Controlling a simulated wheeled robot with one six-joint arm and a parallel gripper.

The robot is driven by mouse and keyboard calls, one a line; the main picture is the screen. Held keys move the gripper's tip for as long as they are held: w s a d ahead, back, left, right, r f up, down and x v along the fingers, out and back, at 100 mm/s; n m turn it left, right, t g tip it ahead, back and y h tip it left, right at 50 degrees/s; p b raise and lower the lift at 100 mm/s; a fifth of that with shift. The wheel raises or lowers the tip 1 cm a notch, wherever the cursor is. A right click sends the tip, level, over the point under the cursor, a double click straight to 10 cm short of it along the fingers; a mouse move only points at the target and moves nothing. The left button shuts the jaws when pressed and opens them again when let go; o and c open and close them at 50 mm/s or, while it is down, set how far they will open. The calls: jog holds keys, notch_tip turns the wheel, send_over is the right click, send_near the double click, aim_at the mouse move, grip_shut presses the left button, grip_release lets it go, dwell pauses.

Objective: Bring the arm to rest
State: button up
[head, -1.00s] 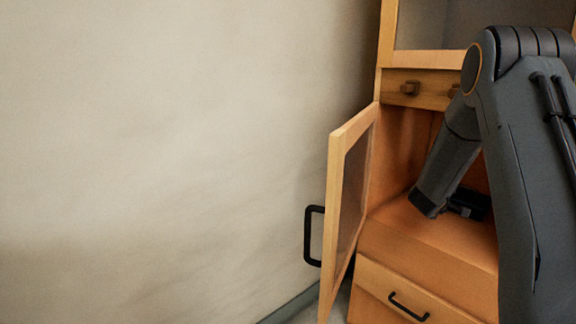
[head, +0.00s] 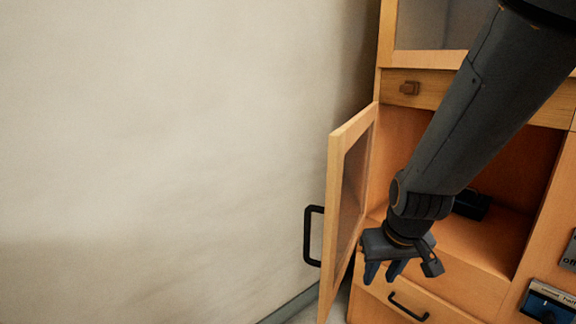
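My arm reaches down from the upper right in the head view. My gripper (head: 380,277) points downward in front of the wooden cabinet (head: 436,266), just right of the open door. Its two bluish fingers stand a little apart with nothing visible between them. A dark object (head: 472,205) lies on the floor of the open compartment (head: 497,226). It is partly hidden behind my forearm, and I cannot tell what it is.
The cabinet's glazed door (head: 342,180) stands open at the left, with a black handle (head: 314,235). A drawer with a black handle (head: 408,306) is below. Switch panels (head: 548,303) are at the lower right. Free room lies left of the door, before the bare wall (head: 160,150).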

jog(key=s+a+r+n+g, duration=0.1)
jog(key=s+a+r, duration=0.15)
jog(key=s, duration=0.25)
jog(key=s+a+r+g, duration=0.2)
jog(key=s+a, duration=0.2)
jog(key=s, duration=0.2)
jog(key=s+a+r+n+g, duration=0.1)
jog(key=s+a+r, duration=0.15)
jog(key=s, duration=0.25)
jog(key=d+r+m+p, duration=0.2)
jog(key=d+r+p, duration=0.6)
jog(key=p, duration=0.8)
jog(key=shift+s+m, duration=0.15)
jog(key=shift+m, duration=0.25)
